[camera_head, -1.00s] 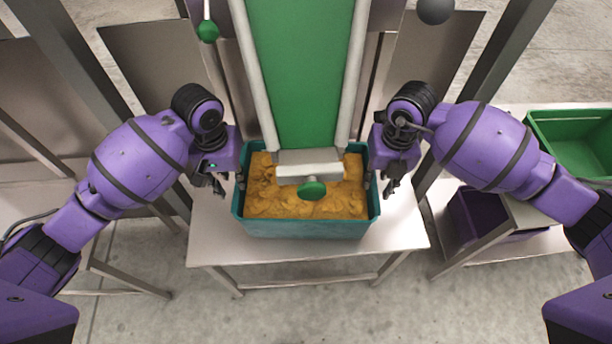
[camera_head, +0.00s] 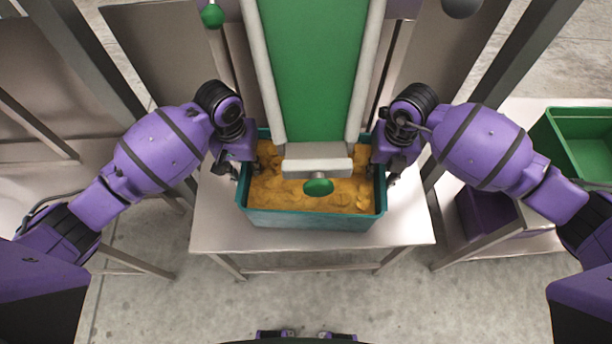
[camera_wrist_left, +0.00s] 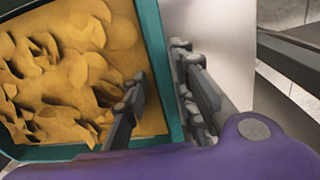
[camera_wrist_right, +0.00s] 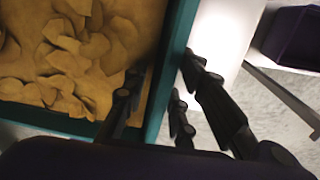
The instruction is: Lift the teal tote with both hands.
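The teal tote (camera_head: 310,219) stands on a metal table under the end of a green conveyor and is full of golden chip-like pieces (camera_head: 340,197). My left gripper (camera_head: 232,168) is at its left wall. In the left wrist view, its open fingers (camera_wrist_left: 160,68) straddle the teal rim (camera_wrist_left: 157,60), one inside over the chips and the others outside. My right gripper (camera_head: 385,176) is at the right wall. In the right wrist view, its open fingers (camera_wrist_right: 158,82) straddle the rim (camera_wrist_right: 172,65) the same way, with gaps visible.
The green conveyor (camera_head: 312,70) with a pale end block (camera_head: 317,167) and green knob (camera_head: 318,187) overhangs the tote's middle. A green bin (camera_head: 580,150) and a purple bin (camera_head: 480,215) are at right. Bare table (camera_head: 310,240) lies in front of the tote.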

